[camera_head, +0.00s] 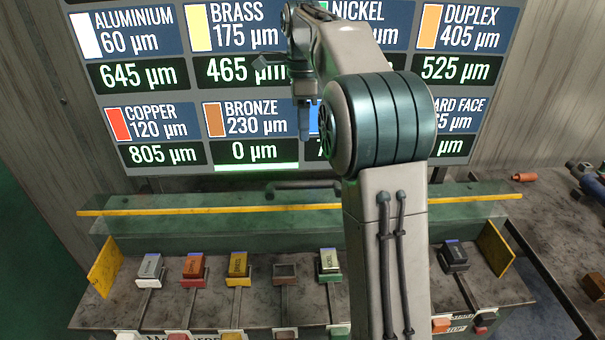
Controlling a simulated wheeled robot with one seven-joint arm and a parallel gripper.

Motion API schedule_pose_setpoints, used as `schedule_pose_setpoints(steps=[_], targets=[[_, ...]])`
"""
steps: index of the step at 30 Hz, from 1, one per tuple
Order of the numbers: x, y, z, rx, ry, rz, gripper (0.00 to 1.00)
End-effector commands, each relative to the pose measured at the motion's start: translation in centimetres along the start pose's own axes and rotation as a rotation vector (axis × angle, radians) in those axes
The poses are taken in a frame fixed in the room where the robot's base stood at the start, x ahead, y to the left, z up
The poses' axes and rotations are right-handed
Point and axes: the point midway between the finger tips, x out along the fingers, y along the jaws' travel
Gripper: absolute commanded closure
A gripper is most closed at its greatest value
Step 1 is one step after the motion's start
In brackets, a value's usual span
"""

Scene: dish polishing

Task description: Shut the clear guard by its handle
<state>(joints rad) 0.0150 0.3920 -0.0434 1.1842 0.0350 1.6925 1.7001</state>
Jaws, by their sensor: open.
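The clear guard (150,226) is a see-through, green-tinted panel across the back of the bench, with a yellow strip (190,211) along it. It stands back from the row of blocks, which lie uncovered in front. Its handle (300,186) is a dark bar just above the yellow strip, near the middle; my arm hides what lies to its right. My gripper (284,100) is open and empty. It appears above the handle in the picture, in front of the display board, and apart from the handle. The exact depth between them cannot be told.
A display board (150,90) with metal names and thicknesses stands behind. Several coloured blocks, such as a red one (194,266), sit in holders on the bench; one holder (284,272) looks empty. Yellow side plates (105,266) bound the bench. Tools (590,180) lie at right.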

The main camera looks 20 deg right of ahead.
Motion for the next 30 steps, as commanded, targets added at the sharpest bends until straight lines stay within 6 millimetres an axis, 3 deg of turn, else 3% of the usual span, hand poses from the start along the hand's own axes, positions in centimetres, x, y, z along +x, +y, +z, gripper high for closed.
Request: schedule_pose_setpoints(steps=[5, 21, 30], targets=[[1.0, -0.1, 0.0, 0.016, 0.001, 0.006, 0.59], [10.6, 0.0, 0.0, 0.014, 0.000, 0.007, 0.59], [13.5, -0.1, 0.0, 0.013, 0.000, 0.004, 0.59]])
